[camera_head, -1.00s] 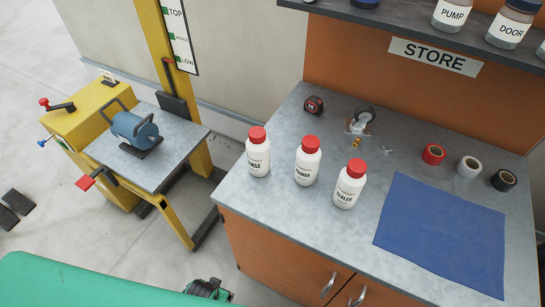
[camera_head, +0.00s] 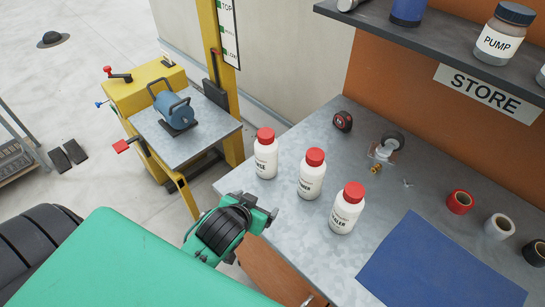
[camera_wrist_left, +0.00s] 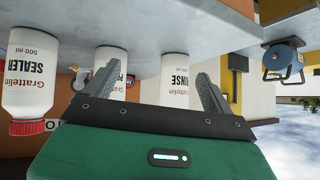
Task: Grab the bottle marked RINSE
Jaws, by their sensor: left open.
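The bottle marked RINSE (camera_head: 265,155) is white with a red cap. It stands upright on the grey worktop, the leftmost of three alike bottles. The middle bottle (camera_head: 311,174) and the SEALER bottle (camera_head: 346,208) stand to its right. My left gripper (camera_head: 265,208) is at the worktop's front left edge, short of the RINSE bottle. In the left wrist view, which is upside down, the RINSE bottle (camera_wrist_left: 174,80) shows beyond and between the open, empty fingers (camera_wrist_left: 155,90). My right gripper is not in view.
The grey worktop (camera_head: 310,245) holds a blue mat (camera_head: 440,265), a tape measure (camera_head: 343,121), a caster (camera_head: 387,145) and tape rolls (camera_head: 459,201). A shelf (camera_head: 430,35) overhangs the back. A yellow lift table (camera_head: 185,130) stands to the left.

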